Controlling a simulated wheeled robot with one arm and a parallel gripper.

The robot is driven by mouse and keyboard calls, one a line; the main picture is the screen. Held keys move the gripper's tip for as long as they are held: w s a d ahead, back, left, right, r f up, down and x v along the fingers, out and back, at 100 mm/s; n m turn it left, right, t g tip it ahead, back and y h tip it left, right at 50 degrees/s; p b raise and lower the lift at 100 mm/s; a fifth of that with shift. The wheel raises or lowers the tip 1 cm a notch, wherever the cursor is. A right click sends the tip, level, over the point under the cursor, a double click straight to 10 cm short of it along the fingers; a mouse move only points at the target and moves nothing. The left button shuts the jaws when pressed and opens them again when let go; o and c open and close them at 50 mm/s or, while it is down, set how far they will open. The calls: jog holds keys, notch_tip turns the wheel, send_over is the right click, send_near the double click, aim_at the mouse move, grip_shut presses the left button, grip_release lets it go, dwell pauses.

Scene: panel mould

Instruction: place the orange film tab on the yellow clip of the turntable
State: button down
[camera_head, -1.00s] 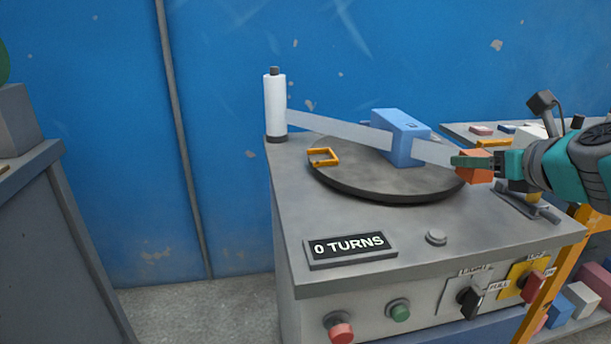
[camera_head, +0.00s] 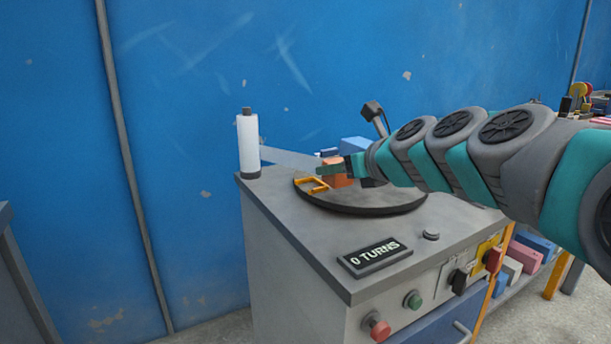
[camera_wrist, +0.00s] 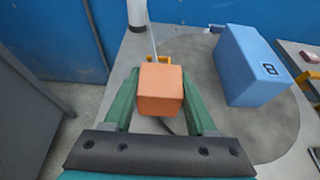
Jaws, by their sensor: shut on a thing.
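My gripper (camera_head: 328,171) is shut on the orange film tab (camera_head: 338,172), a block-shaped piece. In the wrist view the tab (camera_wrist: 160,88) sits between the two green fingers (camera_wrist: 160,100). A strip of clear film (camera_head: 285,157) runs from the white roll (camera_head: 248,143) to the tab. The yellow clip (camera_head: 311,185) lies at the left edge of the dark turntable (camera_head: 365,201), just left of and below the tab in the head view. In the wrist view the clip (camera_wrist: 160,59) shows just beyond the tab, partly hidden by it. The tab appears apart from the clip.
A blue block (camera_wrist: 252,65) stands on the turntable, right of my gripper; my arm mostly hides it in the head view. The grey machine top carries a sign (camera_head: 375,257) reading "0 TURNS". Buttons and switches line its front face. A blue wall stands behind.

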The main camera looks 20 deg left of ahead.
send_over(309, 188)
jog(key=shift+f, duration=2.3)
jog(key=shift+r, duration=0.1)
jog(key=shift+c, duration=1)
grip_release()
jog(key=shift+s+d+r, duration=0.2)
jog(key=shift+d, duration=0.05)
jog(key=v, duration=1.1)
jog(key=shift+d, duration=0.15)
